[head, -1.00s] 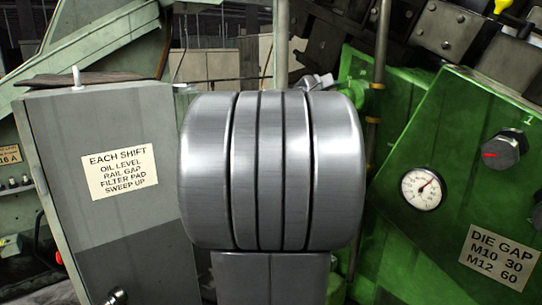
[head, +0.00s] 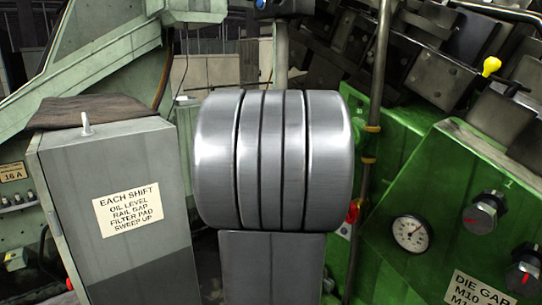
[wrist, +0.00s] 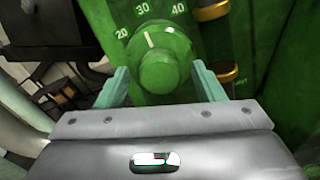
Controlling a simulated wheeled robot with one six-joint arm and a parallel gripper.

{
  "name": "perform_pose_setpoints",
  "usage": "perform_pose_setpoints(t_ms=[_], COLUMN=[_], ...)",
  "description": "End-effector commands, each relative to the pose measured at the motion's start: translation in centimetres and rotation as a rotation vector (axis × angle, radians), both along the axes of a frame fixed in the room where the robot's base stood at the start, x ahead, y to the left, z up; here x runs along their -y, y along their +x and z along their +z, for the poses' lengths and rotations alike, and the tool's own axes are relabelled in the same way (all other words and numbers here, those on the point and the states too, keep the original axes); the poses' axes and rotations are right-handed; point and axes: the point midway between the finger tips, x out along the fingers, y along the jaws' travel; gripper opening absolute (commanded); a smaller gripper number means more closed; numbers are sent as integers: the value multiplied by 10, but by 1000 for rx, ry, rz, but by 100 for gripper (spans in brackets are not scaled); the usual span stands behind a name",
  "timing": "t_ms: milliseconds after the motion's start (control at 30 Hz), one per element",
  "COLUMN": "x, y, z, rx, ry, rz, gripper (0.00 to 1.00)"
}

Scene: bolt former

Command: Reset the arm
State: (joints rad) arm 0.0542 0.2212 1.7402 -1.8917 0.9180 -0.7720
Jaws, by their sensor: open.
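My arm's large silver joint fills the middle of the head view, and my gripper is hidden there. In the wrist view my gripper (wrist: 160,82) is open, its two pale teal fingers set apart. A green round knob (wrist: 165,65) with a white pointer line shows between and beyond the fingers. I cannot tell whether the fingers touch the knob.
A grey cabinet (head: 120,240) with an "each shift" label and a brown cloth (head: 95,108) on top stands at left. The green machine panel (head: 440,180) at right carries a gauge (head: 412,232) and dark knobs (head: 485,213). A vertical pipe (head: 376,120) runs beside my arm.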

Motion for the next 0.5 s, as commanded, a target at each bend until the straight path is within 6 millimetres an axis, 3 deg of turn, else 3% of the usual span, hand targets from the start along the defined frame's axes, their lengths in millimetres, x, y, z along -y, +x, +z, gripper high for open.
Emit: perform_pose_setpoints(t_ms=[500], x=[-39], y=[-30], z=[-1], rx=[-29], ry=[-23], rz=[0], gripper=[62])
